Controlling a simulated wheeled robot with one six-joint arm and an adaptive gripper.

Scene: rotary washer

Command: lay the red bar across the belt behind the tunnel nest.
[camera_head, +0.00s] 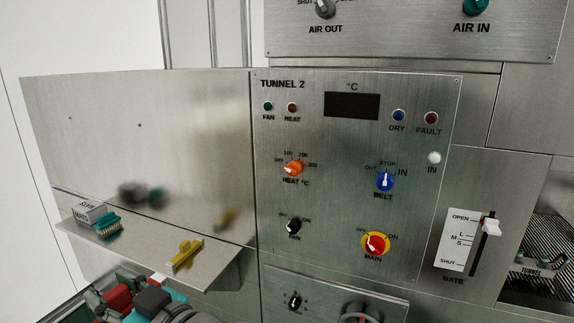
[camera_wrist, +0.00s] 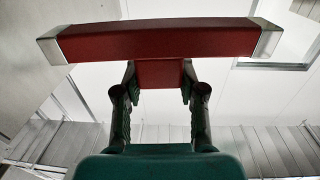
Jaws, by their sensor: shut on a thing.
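The red bar (camera_wrist: 155,40) spans the top of the wrist view, with a silver cap on each end. A short red block juts from its middle toward me. My gripper (camera_wrist: 159,78) is shut on that block, one dark finger on each side, and the bar lies crosswise beyond the fingertips. In the head view, a dark ribbed belt (camera_head: 560,240) shows at the right edge, partly cut off. A grey piece marked TUNNEL (camera_head: 530,268), perhaps the tunnel nest, sits low on it. Most of the nest and the room behind it are out of view.
A steel panel (camera_head: 345,135) with knobs and lamps fills the middle. Left of the belt, the gate slider (camera_head: 490,226) stands near OPEN. A steel shelf (camera_head: 150,250) at the left holds a teal brush (camera_head: 108,224), a labelled block (camera_head: 88,211) and a yellow piece (camera_head: 185,255).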

